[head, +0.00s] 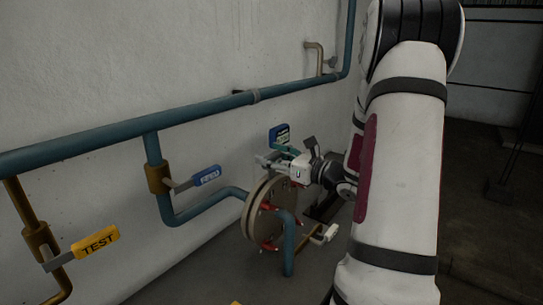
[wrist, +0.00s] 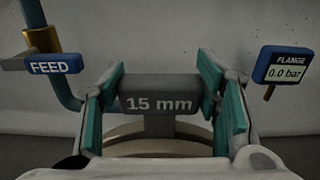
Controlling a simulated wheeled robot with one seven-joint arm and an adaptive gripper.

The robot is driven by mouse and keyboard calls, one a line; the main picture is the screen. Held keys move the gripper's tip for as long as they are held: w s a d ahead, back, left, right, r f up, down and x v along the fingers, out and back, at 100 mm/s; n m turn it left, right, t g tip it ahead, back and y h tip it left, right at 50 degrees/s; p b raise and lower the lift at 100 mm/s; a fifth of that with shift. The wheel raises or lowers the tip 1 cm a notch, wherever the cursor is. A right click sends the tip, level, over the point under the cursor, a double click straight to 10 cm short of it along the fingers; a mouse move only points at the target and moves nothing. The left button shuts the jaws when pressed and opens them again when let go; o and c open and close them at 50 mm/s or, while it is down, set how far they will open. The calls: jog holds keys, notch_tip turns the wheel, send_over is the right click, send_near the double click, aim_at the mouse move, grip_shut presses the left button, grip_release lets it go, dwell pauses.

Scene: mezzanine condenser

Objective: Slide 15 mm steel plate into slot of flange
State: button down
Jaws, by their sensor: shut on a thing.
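My gripper (wrist: 160,108) has its teal-padded fingers on both sides of the grey plate handle marked "15 mm" (wrist: 160,91) and is shut on it. Below the handle, a narrow grey stem runs down toward the round beige flange (wrist: 125,131). In the head view my gripper (head: 276,156) is at the top of the flange (head: 259,208), a pair of upright discs with red parts around the rim. Whether the plate's lower part is inside the slot is hidden in both views.
A gauge marked "FLANGE" reads 0.0 bar (wrist: 287,66). A blue "FEED" tag (wrist: 53,65) sits on a valve handle at left. A yellow TEST handle (head: 94,241) is farther left. Blue pipe (head: 120,137) runs along the wall. A white-handled valve (head: 325,234) is right of the flange.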

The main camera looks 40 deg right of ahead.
jog(key=shift+f+b, duration=0.6)
jog(key=shift+f, duration=0.55)
jog(key=shift+c, duration=2.3)
grip_release()
jog(key=shift+s, duration=0.1)
jog(key=s+d, duration=0.1)
jog(key=s, duration=1)
jog(key=shift+s+d, duration=0.35)
